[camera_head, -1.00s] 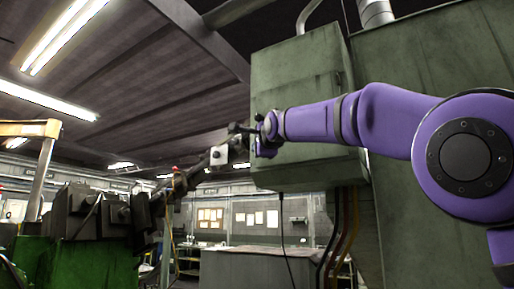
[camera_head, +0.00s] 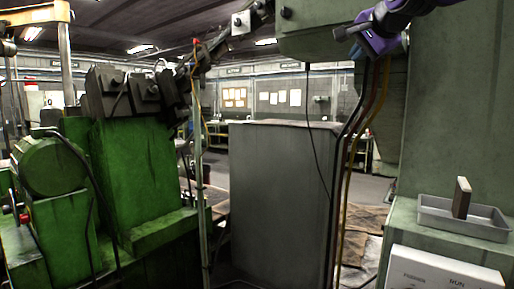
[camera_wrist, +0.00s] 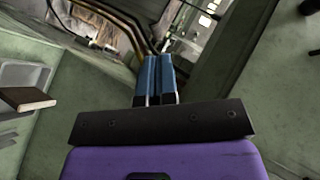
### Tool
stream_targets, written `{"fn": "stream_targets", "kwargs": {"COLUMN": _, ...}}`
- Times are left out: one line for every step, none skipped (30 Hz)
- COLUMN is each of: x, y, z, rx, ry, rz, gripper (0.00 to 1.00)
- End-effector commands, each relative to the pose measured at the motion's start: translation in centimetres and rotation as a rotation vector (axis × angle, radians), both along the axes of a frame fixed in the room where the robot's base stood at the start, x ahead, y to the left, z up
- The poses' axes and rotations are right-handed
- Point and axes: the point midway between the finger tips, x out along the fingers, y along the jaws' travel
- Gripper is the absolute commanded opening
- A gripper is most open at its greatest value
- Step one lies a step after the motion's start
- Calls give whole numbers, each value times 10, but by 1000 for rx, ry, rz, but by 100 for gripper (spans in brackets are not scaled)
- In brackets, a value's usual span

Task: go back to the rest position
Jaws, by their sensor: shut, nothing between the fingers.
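My gripper shows in the wrist view (camera_wrist: 158,62) with its two blue fingers side by side and closed, with nothing between them.
A green machine (camera_head: 145,180) stands at the left. A grey cabinet (camera_head: 280,190) stands in the middle, with dark and yellow cables (camera_head: 352,150) hanging at its right. A white panel (camera_head: 440,272) marked RUN is below the tray. Open floor shows behind the cables.

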Motion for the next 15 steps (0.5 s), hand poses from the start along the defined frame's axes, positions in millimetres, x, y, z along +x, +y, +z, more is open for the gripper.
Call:
{"fn": "stream_targets", "kwargs": {"x": -24, "y": -16, "z": -20, "rx": -59, "ry": 39, "rz": 21, "gripper": 0}}
{"fn": "stream_targets", "kwargs": {"x": -37, "y": -22, "z": -32, "rx": -97, "ry": 64, "rz": 40, "gripper": 0}}
{"fn": "stream_targets", "kwargs": {"x": -55, "y": -29, "z": -48, "rx": -150, "ry": 94, "rz": 66, "gripper": 0}}
{"fn": "stream_targets", "kwargs": {"x": -69, "y": -34, "z": -60, "rx": -190, "ry": 117, "rz": 88, "gripper": 0}}
{"fn": "stream_targets", "kwargs": {"x": -83, "y": -38, "z": -72, "rx": -229, "ry": 139, "rz": 111, "gripper": 0}}
{"fn": "stream_targets", "kwargs": {"x": -102, "y": -43, "z": -90, "rx": -282, "ry": 170, "rz": 143, "gripper": 0}}
{"fn": "stream_targets", "kwargs": {"x": -117, "y": -46, "z": -102, "rx": -321, "ry": 191, "rz": 169, "gripper": 0}}
{"fn": "stream_targets", "kwargs": {"x": -132, "y": -49, "z": -115, "rx": -359, "ry": 213, "rz": 194, "gripper": 0}}
{"fn": "stream_targets", "kwargs": {"x": -152, "y": -51, "z": -133, "rx": -410, "ry": 242, "rz": 230, "gripper": 0}}
{"fn": "stream_targets", "kwargs": {"x": -166, "y": -53, "z": -146, "rx": -447, "ry": 263, "rz": 258, "gripper": 0}}
{"fn": "stream_targets", "kwargs": {"x": -181, "y": -55, "z": -159, "rx": -484, "ry": 285, "rz": 286, "gripper": 0}}
{"fn": "stream_targets", "kwargs": {"x": -200, "y": -56, "z": -177, "rx": -531, "ry": 313, "rz": 323, "gripper": 0}}
{"fn": "stream_targets", "kwargs": {"x": -214, "y": -57, "z": -190, "rx": -568, "ry": 334, "rz": 353, "gripper": 0}}
{"fn": "stream_targets", "kwargs": {"x": -228, "y": -58, "z": -203, "rx": -600, "ry": 354, "rz": 381, "gripper": 0}}
{"fn": "stream_targets", "kwargs": {"x": -246, "y": -59, "z": -220, "rx": -643, "ry": 381, "rz": 419, "gripper": 0}}
